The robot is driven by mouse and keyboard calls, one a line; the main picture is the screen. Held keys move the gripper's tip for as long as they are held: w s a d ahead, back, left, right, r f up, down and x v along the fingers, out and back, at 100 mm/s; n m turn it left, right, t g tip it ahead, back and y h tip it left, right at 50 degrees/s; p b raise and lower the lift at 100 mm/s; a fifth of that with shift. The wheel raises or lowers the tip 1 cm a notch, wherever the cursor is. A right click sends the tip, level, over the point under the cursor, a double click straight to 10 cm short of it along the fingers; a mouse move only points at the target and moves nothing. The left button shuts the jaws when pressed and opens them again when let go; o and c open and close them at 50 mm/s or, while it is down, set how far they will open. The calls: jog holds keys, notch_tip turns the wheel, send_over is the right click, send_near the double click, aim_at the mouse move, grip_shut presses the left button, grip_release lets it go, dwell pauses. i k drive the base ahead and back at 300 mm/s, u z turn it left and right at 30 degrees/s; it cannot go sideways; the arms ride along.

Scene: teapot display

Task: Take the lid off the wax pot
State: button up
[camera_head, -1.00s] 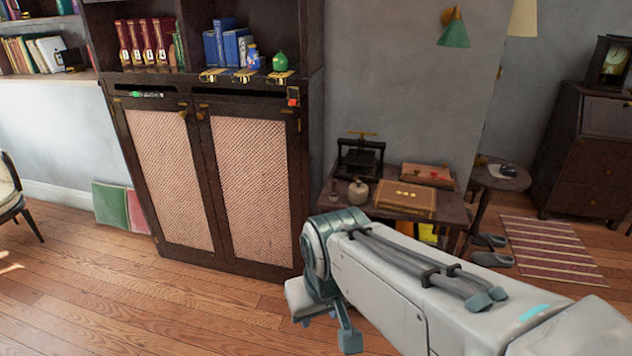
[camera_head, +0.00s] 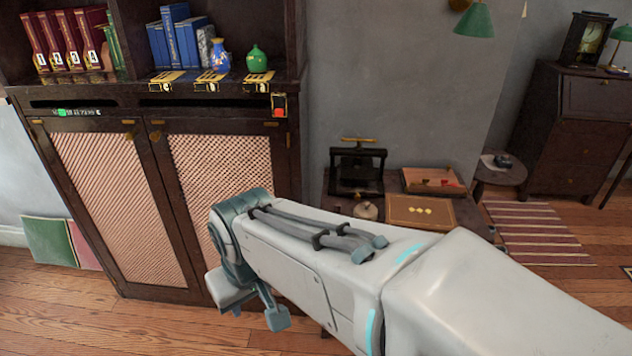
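The wax pot appears to be the small pale round pot (camera_head: 366,211) with a knobbed top, on the small dark table (camera_head: 468,218) right of the cabinet. Its lower part is hidden behind my arm. The lid looks to be on it, but it is too small to be sure. My gripper (camera_head: 252,308) hangs at the end of my arm, in front of the cabinet's right door, left of the pot and nearer to me. It is not touching the pot.
A black press (camera_head: 357,172) stands behind the pot. A wooden box (camera_head: 421,212) and an open box (camera_head: 432,182) are right of it. The dark cabinet (camera_head: 150,200) stands close on the left. A round stool (camera_head: 499,176) is farther right.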

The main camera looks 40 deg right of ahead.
aim_at(366, 209)
jog(key=z, duration=0.55)
jog(key=i, duration=0.85)
jog(key=z, duration=1.15)
jog(key=i, duration=0.35)
jog(key=z, duration=0.3)
